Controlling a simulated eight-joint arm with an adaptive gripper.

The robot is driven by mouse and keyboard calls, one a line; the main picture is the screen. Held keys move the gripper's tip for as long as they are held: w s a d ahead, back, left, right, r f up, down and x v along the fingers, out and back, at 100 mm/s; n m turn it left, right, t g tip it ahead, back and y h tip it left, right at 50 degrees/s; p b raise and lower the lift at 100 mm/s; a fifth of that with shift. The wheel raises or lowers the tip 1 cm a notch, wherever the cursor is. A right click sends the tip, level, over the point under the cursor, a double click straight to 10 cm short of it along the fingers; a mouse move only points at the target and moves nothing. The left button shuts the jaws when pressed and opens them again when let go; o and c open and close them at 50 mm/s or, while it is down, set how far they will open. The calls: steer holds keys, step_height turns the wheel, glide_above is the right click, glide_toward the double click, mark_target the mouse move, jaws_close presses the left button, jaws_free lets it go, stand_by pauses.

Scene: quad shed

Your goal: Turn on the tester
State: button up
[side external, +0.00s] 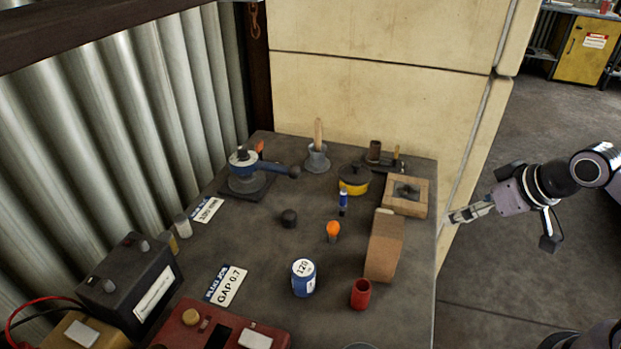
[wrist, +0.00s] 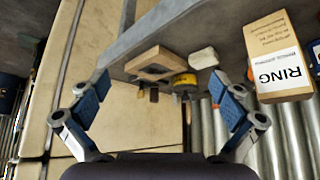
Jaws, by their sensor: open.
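A red box (side external: 238,328) with a round knob (side external: 191,317), a dark window and a pale label sits at the near left of the bench, cut off by the lower frame edge. It looks like the tester; I cannot tell whether it is on. It does not show in the wrist view. My gripper (side external: 466,213) is at the bench's right edge in the side view, far from the red box. In the wrist view my gripper (wrist: 163,96) has its two blue-padded fingers wide apart, with nothing between them.
A cardboard box (side external: 385,247), red cup (side external: 361,294) and blue-white can (side external: 303,278) stand on the bench's right and front. A dark battery (side external: 130,275) stands left. A wooden tray (side external: 405,196) is near my gripper. The wrist view shows a RING box (wrist: 280,55).

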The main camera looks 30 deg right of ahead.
steer(key=shift+w+a+r, duration=0.15)
steer(key=shift+a, duration=0.1)
steer(key=c, duration=0.9)
steer(key=a+r+n, duration=0.1)
steer(key=w+a+r+n, duration=0.1)
steer(key=a, duration=0.1)
steer(key=w+a+r+n+g+y, duration=0.1)
steer(key=n, duration=0.1)
steer(key=shift+w+a, duration=0.1)
steer(key=shift+a, duration=0.25)
jaws_close()
steer(key=w+a+r+n+g+y, duration=0.1)
steer(key=a+r+n, duration=0.2)
steer(key=a+n, duration=0.3)
steer(key=w+a+r+n+g, duration=0.15)
steer(key=a+n, duration=0.25)
steer(key=a, duration=0.4)
steer(key=s+a+r+n+g, duration=0.1)
steer(key=s+a+n, duration=0.2)
steer(key=a+n, duration=0.3)
steer(key=s+a+r+n+g, duration=0.1)
steer(key=s+a+n, duration=0.3)
steer(key=a, duration=1.2)
steer(key=shift+r+n+h, duration=0.4)
steer(key=shift+r+n, duration=0.25)
steer(key=shift+n, duration=0.85)
steer(key=shift+a+g, duration=0.1)
steer(key=shift+g, duration=0.15)
